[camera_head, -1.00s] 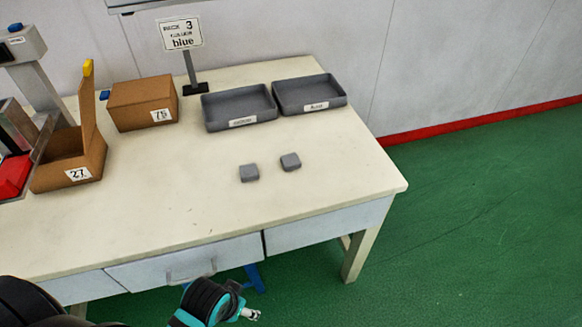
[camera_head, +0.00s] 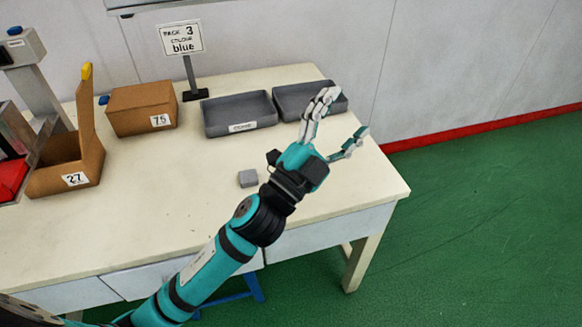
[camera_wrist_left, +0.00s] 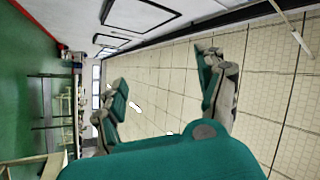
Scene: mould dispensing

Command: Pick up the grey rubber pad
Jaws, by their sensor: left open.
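One grey rubber pad (camera_head: 248,178) lies on the cream table, just left of my left wrist in the head view. A second grey pad seen earlier to its right is now hidden behind my left arm. My left gripper (camera_head: 343,118) is raised over the right part of the table, fingers spread and empty, pointing up and right in the picture. In the left wrist view its open fingers (camera_wrist_left: 165,95) have nothing between them, and no pad shows there. My right gripper is not in view.
Two grey trays stand at the table's back, the left one (camera_head: 211,129) clear and the right one (camera_head: 284,112) partly covered by my fingers. Cardboard boxes (camera_head: 141,109) (camera_head: 91,165) and a sign reading blue (camera_head: 181,38) stand further left. The table's front middle (camera_head: 150,222) is bare.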

